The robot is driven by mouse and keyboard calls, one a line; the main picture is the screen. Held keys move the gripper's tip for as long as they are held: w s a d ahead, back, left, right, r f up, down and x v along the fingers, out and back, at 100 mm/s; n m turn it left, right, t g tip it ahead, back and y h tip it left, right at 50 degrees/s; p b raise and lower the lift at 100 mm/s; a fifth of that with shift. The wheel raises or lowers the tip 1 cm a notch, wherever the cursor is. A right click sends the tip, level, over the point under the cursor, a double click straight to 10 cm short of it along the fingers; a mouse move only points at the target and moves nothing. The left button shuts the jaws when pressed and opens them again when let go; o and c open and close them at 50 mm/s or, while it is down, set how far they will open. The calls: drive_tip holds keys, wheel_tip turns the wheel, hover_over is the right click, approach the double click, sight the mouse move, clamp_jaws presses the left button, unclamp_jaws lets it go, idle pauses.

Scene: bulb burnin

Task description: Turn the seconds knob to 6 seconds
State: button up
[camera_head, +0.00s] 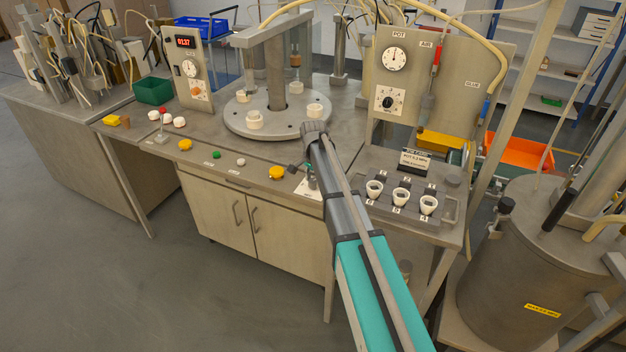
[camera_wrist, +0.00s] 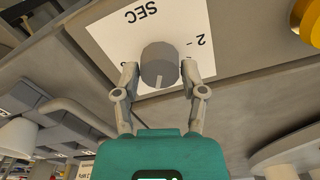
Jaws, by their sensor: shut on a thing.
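The seconds knob (camera_wrist: 159,62) is a grey round knob on a white dial plate (camera_wrist: 112,38) marked SEC, which appears upside down in the wrist view. A pale pointer line on the knob points down and slightly left there. A "2" mark shows to the knob's right; the other numbers are hidden or out of frame. My gripper (camera_wrist: 159,78) is shut on the knob, with one finger on each side. In the head view the white plate (camera_head: 306,191) shows in part at the bench front; my arm hides the knob.
A yellow button (camera_head: 277,172) is left of the plate, also at the wrist view's upper right (camera_wrist: 309,20). A rotary table (camera_head: 240,126) stands behind.

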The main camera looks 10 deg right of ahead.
drive_tip(key=shift+w, duration=0.1)
drive_tip(key=o, duration=1.1)
drive_tip(key=shift+a, duration=0.1)
drive_tip(key=shift+o, duration=0.2)
drive_tip(key=shift+r, duration=0.1)
